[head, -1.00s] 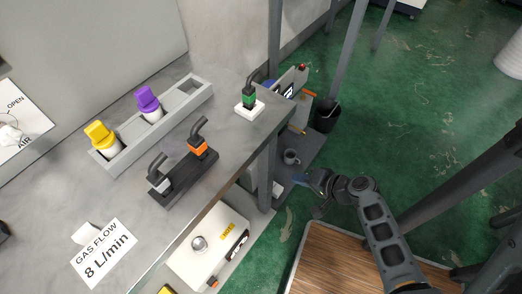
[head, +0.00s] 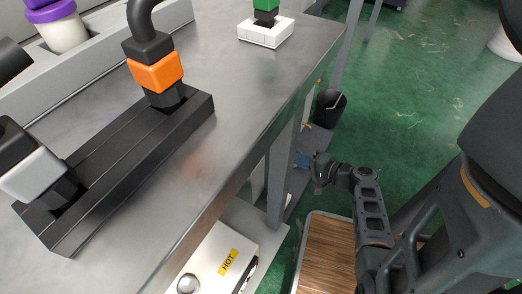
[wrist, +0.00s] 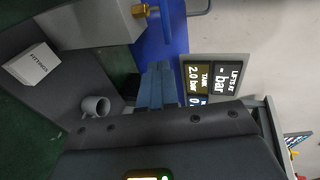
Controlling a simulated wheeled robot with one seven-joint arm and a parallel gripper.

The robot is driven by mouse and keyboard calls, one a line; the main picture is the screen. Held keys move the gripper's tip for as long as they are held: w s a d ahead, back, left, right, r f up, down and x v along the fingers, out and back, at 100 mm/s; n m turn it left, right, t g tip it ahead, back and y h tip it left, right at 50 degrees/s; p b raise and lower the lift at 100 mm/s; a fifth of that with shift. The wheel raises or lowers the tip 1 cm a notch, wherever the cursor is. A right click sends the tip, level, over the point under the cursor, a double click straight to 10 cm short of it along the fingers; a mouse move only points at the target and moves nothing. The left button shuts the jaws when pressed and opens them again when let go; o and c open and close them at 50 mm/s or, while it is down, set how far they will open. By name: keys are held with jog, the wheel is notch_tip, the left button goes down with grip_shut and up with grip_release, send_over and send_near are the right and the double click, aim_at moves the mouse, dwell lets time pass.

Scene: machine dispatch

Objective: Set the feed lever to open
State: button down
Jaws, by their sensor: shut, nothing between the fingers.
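I cannot make out with certainty which part is the feed lever, and no lever marked open shows now. My gripper (head: 314,163) hangs low beside the bench, to the right of its leg, and looks shut and empty. In the wrist view its blue fingers (wrist: 156,88) are together, in front of a blue panel (wrist: 168,35). A brass fitting (wrist: 146,10) on a grey block (wrist: 95,22) sticks out near the panel. A sign with pressure readings (wrist: 214,80) is right of the fingers.
The metal bench (head: 225,105) carries a dark base (head: 120,170) with orange-collared (head: 155,73) and white-collared (head: 35,175) hooked parts. A green-topped part stands on a white block (head: 265,33). A mug (wrist: 95,106) and fittings box (wrist: 32,64) lie nearby. A black bucket (head: 328,108) stands beyond.

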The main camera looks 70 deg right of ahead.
jog(key=r+b+x, duration=0.1)
jog(key=b+x, duration=0.1)
jog(key=x, duration=1.2)
jog(key=shift+w+d+b, duration=0.2)
jog(key=shift+b, duration=0.15)
jog(key=shift+w+d+f+n+t+y+b, duration=0.15)
jog(key=shift+w+d+n+t+y+b, duration=0.15)
jog(key=shift+w+d+n+y+b, duration=0.25)
jog(key=shift+w+n+y+b, duration=0.15)
jog(key=shift+n+y+b, duration=0.1)
jog(key=shift+y+b, duration=0.25)
jog(key=shift+w+r, duration=0.15)
jog(key=shift+r, duration=0.1)
jog(key=shift+a, duration=0.15)
